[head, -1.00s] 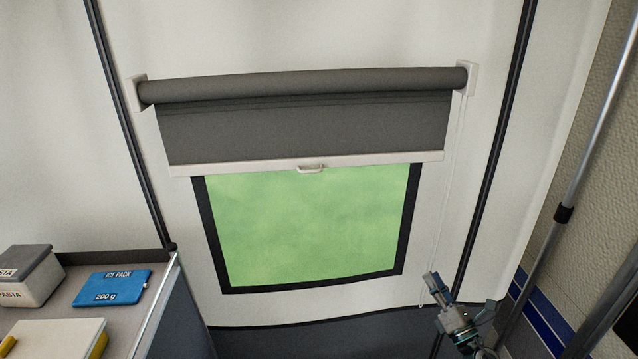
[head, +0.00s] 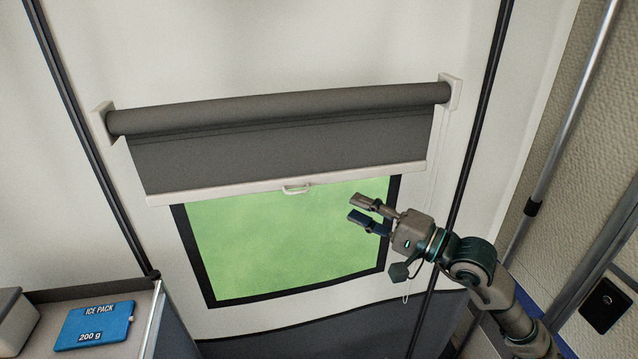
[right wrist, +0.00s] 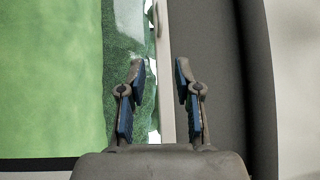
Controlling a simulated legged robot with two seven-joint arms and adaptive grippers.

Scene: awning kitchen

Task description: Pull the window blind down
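The dark grey roller blind (head: 280,150) hangs part of the way down over the green window (head: 285,240). Its pale bottom bar (head: 220,190) has a small white pull handle (head: 296,189) near the middle. My right gripper (head: 356,208) is open and empty, below and right of the handle, in front of the window. In the right wrist view, the bottom bar (right wrist: 166,75) lies beyond the open fingers (right wrist: 160,66), and part of the handle (right wrist: 151,14) shows at the top. My left gripper is not in view.
A counter (head: 140,310) with a blue ice pack (head: 95,326) and a grey box (head: 14,318) stands at lower left. A thin cord (head: 431,185) hangs at the blind's right end. Metal poles (head: 565,110) stand at the right.

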